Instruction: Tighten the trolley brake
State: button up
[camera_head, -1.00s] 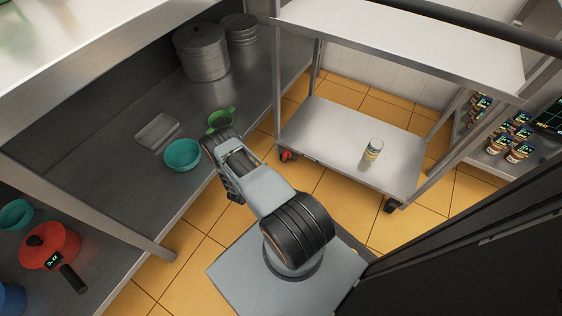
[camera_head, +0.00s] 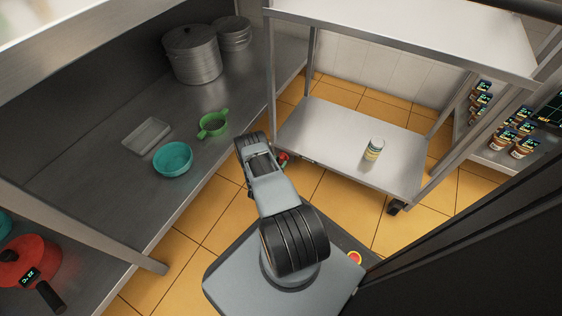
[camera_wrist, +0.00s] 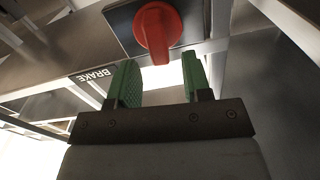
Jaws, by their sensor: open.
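The trolley (camera_head: 340,140) stands at the centre right in the head view, with wheels under its lower shelf. Its red brake knob (camera_wrist: 157,30) shows in the wrist view on a dark square plate, with a "BRAKE" label (camera_wrist: 93,75) to its lower left. In the head view the red knob (camera_head: 283,157) is a small spot at the trolley's near left corner, beside my arm's end. My gripper (camera_wrist: 160,75) is open and empty, its two green fingers pointing toward the knob. The knob appears just beyond the fingertips; I cannot tell the exact gap.
A can (camera_head: 374,149) stands on the trolley's lower shelf. A steel counter (camera_head: 110,190) at left holds a teal bowl (camera_head: 173,159), a green strainer (camera_head: 213,124) and pots (camera_head: 192,55). A dark cabinet (camera_head: 480,235) is close at right. Tiled floor lies between.

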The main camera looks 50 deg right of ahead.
jog(key=shift+b+x, duration=0.3)
jog(key=shift+x, duration=0.9)
jog(key=shift+c, duration=0.3)
grip_shut()
